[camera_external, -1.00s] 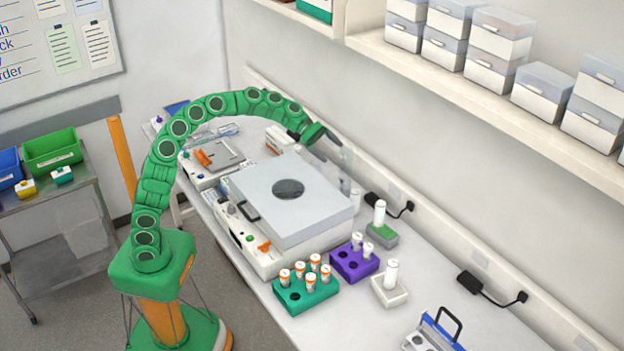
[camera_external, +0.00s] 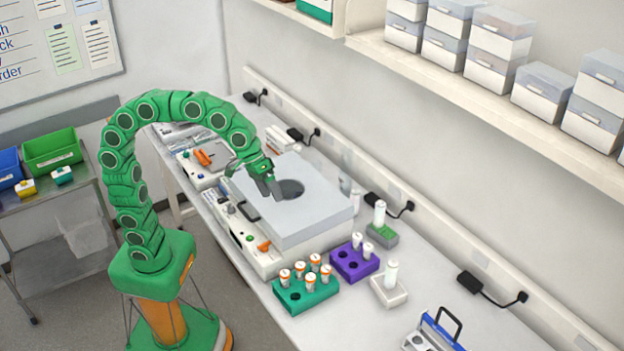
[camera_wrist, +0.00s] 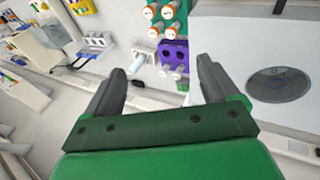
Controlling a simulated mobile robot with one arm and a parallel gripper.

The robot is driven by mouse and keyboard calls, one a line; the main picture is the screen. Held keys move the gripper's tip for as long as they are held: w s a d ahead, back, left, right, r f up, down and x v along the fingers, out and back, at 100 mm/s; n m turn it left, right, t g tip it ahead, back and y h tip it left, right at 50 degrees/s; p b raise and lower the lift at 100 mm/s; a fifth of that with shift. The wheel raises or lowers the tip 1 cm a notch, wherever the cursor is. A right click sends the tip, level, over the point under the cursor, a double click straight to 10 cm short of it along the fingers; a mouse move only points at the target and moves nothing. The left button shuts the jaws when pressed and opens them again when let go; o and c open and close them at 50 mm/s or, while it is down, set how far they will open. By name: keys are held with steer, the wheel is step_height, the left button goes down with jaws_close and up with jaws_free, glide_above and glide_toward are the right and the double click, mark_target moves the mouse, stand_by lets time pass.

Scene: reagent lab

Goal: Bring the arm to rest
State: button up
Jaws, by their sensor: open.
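My gripper (camera_external: 270,187) is at the end of my green arm, which arches up from its base and over the bench. In the external view the gripper hangs above the white lid of the boxy machine (camera_external: 262,224), just left of the lid's round dark window (camera_external: 289,189). In the wrist view my gripper (camera_wrist: 160,90) has its two dark fingers apart with nothing between them. The machine's lid (camera_wrist: 236,60) and its window (camera_wrist: 278,84) show at the right there. I cannot tell the exact height of the fingers above the lid.
A green rack (camera_external: 303,297) with several orange-capped tubes and a purple rack (camera_external: 351,265) stand in front of the machine. A white holder (camera_external: 389,293), a grey-green block (camera_external: 383,238) and a blue-handled carrier (camera_external: 436,335) are further right. A shelf (camera_external: 480,90) of boxes runs along the wall.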

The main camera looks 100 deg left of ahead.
steer(key=s+f+m+g, duration=0.2)
steer(key=s+f, duration=0.4)
steer(key=s, duration=0.5)
steer(key=s+d+f+m+g+y, duration=0.1)
steer(key=s+f+m, duration=0.3)
steer(key=s, duration=0.7)
steer(key=s+d+f+m+g+y, duration=0.1)
steer(key=s+f+m+g, duration=0.2)
steer(key=s+f, duration=0.5)
steer(key=s, duration=0.3)
steer(key=shift+f+g, duration=0.35)
steer(key=shift+g, duration=0.05)
steer(key=shift+s, duration=0.1)
